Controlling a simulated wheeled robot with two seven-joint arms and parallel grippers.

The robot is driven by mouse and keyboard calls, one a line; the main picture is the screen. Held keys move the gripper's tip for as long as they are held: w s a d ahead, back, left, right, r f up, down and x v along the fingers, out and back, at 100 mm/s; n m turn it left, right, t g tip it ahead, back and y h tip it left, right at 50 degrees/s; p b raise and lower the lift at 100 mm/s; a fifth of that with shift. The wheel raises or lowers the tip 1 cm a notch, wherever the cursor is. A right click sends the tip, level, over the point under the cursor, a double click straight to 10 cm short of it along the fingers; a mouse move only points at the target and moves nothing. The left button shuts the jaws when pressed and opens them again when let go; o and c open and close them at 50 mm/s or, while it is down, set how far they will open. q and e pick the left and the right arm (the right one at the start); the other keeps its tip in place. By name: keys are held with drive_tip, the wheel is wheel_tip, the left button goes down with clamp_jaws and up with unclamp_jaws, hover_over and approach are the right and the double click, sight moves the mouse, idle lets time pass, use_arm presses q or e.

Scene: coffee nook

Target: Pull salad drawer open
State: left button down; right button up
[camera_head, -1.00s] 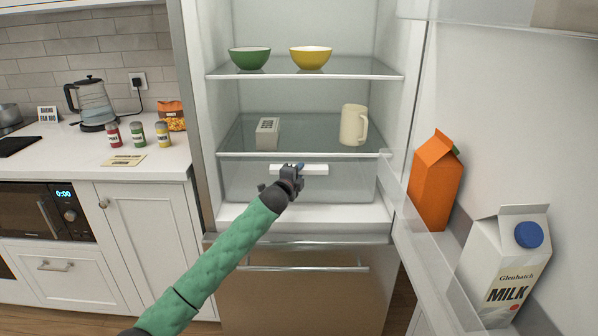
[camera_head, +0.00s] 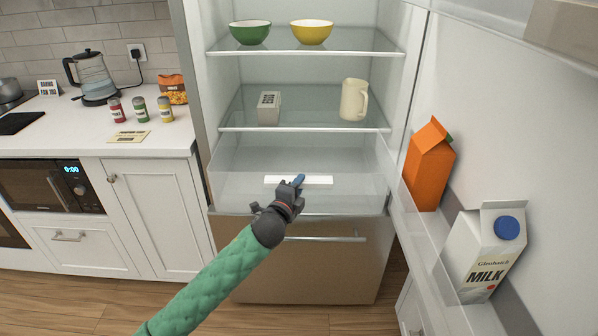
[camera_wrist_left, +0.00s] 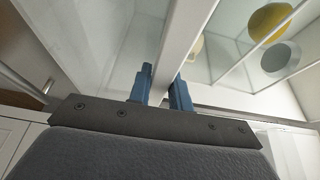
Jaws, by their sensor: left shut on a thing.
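The salad drawer (camera_head: 235,190) is a clear bin at the bottom of the open fridge, with a white handle strip (camera_head: 318,180) along its front. It stands pulled forward, out past the lowest glass shelf. My left gripper (camera_head: 298,182) is at the middle of the handle strip. In the left wrist view its blue fingers (camera_wrist_left: 162,88) sit on either side of the white handle, shut on it. The drawer looks empty through its clear walls. My right gripper is not in view.
The open fridge door on the right holds an orange carton (camera_head: 428,165) and a milk carton (camera_head: 484,255), close beside the drawer's right side.

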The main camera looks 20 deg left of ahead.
use_arm(q)
drive_tip(key=shift+s+d, duration=0.2)
drive_tip(key=shift+s, duration=0.6)
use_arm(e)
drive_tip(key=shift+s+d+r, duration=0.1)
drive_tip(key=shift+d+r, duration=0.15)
use_arm(q)
drive_tip(key=c, duration=1.3)
unclamp_jaws()
drive_tip(key=shift+s+a+b, duration=0.25)
drive_tip(key=shift+s, duration=1.7)
drive_tip(key=shift+s+a+b, duration=0.2)
drive_tip(key=shift+s+b, duration=0.05)
drive_tip(key=shift+s, duration=1.65)
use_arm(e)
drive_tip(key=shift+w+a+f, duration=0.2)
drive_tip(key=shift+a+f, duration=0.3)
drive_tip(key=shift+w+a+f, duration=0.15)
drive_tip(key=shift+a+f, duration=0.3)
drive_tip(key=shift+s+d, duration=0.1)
